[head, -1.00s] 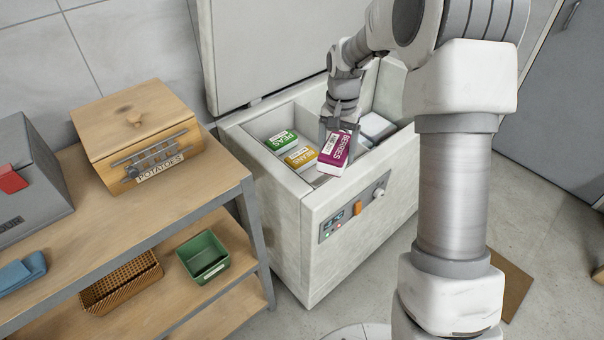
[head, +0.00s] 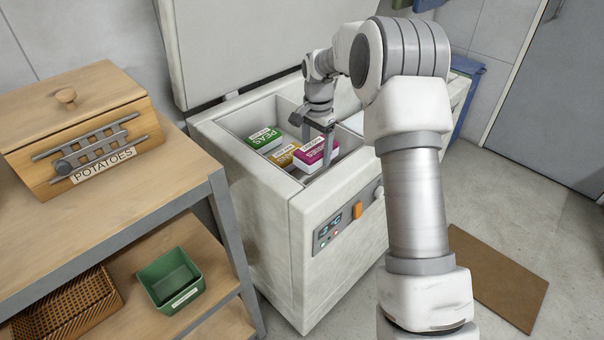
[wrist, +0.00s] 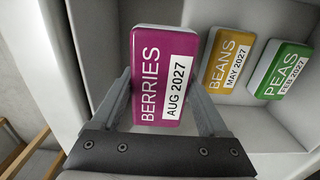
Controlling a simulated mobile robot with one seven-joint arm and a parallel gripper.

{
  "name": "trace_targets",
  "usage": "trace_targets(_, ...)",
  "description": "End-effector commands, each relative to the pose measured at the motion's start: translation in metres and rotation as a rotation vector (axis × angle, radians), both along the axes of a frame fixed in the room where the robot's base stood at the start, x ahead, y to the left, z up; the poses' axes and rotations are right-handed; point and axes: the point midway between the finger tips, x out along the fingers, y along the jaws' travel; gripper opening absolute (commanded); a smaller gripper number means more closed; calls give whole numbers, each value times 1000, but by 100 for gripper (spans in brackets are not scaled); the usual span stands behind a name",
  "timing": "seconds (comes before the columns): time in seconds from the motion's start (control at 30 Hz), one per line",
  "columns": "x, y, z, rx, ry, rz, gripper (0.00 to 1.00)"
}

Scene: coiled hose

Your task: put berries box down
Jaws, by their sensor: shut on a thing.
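The berries box (head: 315,154) is magenta with a white label, and it reads BERRIES, AUG 2027 in the wrist view (wrist: 160,80). My gripper (head: 322,148) is shut on it, one finger on each side, as the wrist view (wrist: 163,100) shows. The box is inside the open chest freezer (head: 340,205), near its front wall. The yellow beans box (head: 285,156) is beside it and partly hidden. The green peas box (head: 264,138) is farther left. I cannot tell whether the berries box touches the freezer floor.
The freezer lid (head: 240,45) stands open behind. A wooden shelf unit (head: 150,190) at left holds a potatoes box (head: 80,130), a green bin (head: 170,280) and a wicker basket (head: 70,305). A brown mat (head: 495,275) lies on the floor at right.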

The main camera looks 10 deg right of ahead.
Motion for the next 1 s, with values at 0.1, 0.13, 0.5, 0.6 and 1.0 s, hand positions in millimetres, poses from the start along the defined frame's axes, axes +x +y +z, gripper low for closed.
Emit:
trace_targets(0.1, -1, 0, -26, 1, 3, -1, 0)
trace_targets(0.13, -1, 0, -30, 1, 3, -1, 0)
trace_targets(0.5, -1, 0, -79, 1, 2, 1, 0)
trace_targets(0.6, -1, 0, -87, 0, 1, 1, 0)
trace_targets(1.0, -1, 0, -89, 1, 1, 2, 83)
